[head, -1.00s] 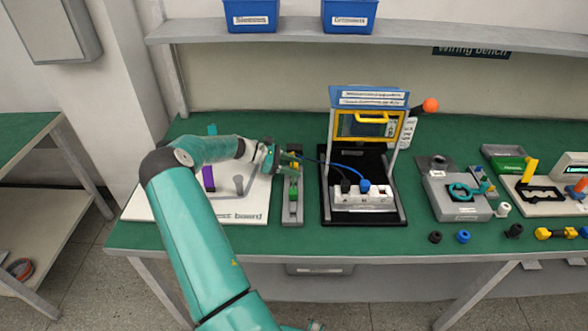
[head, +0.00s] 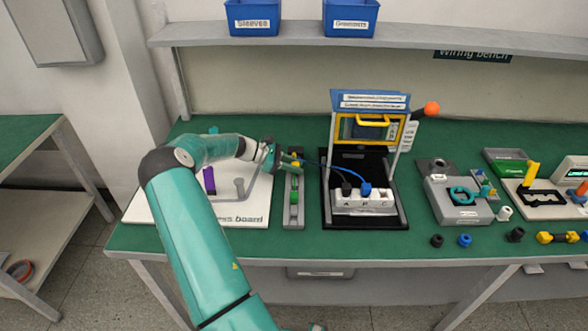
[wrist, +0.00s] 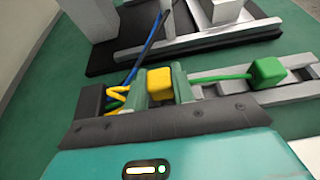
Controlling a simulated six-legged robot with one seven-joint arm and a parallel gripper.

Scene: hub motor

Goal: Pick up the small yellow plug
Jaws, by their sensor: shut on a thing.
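The small yellow plug (wrist: 160,83) sits between the two green fingers of my gripper (wrist: 160,86) in the wrist view, and the fingers are shut on it. A yellow cable (wrist: 117,97) runs off to its left. In the head view my gripper (head: 287,160) is over the far end of the narrow grey rack (head: 293,221), and the plug shows there as a small yellow patch (head: 296,163). I cannot tell whether the plug is clear of the rack.
A green plug (wrist: 268,72) with a green cable lies in the rack close by. A blue cable (wrist: 150,45) passes just beyond my gripper to the socket strip (head: 362,204) in the black-based frame (head: 328,215). A white board (head: 150,207) lies to the left.

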